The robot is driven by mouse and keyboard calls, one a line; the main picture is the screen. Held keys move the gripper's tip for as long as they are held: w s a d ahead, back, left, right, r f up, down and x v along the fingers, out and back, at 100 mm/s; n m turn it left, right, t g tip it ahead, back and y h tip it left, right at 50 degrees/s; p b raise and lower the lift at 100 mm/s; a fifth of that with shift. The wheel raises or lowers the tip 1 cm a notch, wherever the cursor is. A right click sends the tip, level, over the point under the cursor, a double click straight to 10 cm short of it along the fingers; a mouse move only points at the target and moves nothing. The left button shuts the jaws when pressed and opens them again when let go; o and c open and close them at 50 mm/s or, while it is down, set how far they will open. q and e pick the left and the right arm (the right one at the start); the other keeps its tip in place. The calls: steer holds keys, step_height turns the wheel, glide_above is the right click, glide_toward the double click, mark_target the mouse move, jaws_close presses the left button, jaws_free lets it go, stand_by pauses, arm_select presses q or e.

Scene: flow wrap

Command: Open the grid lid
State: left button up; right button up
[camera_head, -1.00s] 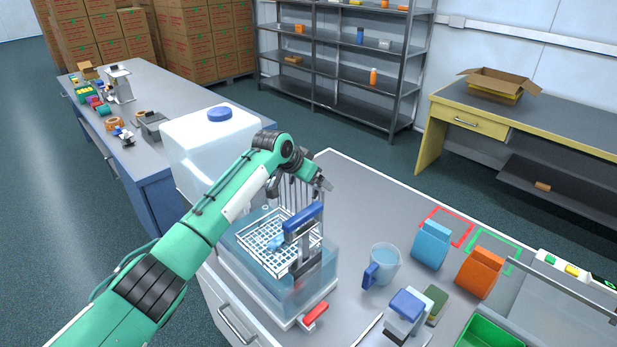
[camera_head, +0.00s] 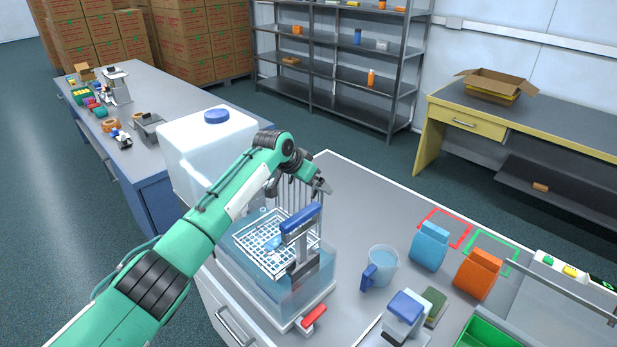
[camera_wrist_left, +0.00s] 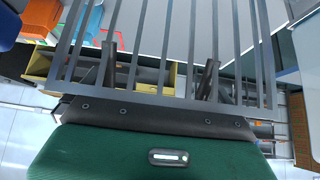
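The grid lid (camera_head: 296,192) is a set of grey bars standing roughly upright at the back of the clear water tank (camera_head: 318,277). Part of it is hidden behind my left arm. In the left wrist view the grid lid (camera_wrist_left: 168,98) fills the upper middle, close to the camera and overlapping the fingers. My left gripper (camera_head: 324,186) is at the upper end of the lid. In the wrist view my left gripper (camera_wrist_left: 157,70) has its two dark fingers wide apart, with nothing visibly clamped. I cannot tell whether it touches the bars. My right gripper is out of view.
A white wire basket (camera_head: 262,250) and a blue-handled clamp (camera_head: 302,222) are at the tank. A red handle (camera_head: 314,317) is at its front. A white canister (camera_head: 200,145) stands behind my arm. A jug (camera_head: 383,266) and pouches (camera_head: 430,247) stand to the right.

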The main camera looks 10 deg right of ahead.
arm_select(q)
steer(key=shift+r, duration=0.1)
steer(key=b+v, duration=0.4)
steer(key=v, duration=0.9)
steer(key=shift+a+r+b, duration=0.2)
steer(key=shift+r+b, duration=0.05)
steer(key=shift+b, duration=0.1)
steer(key=shift+s, duration=0.2)
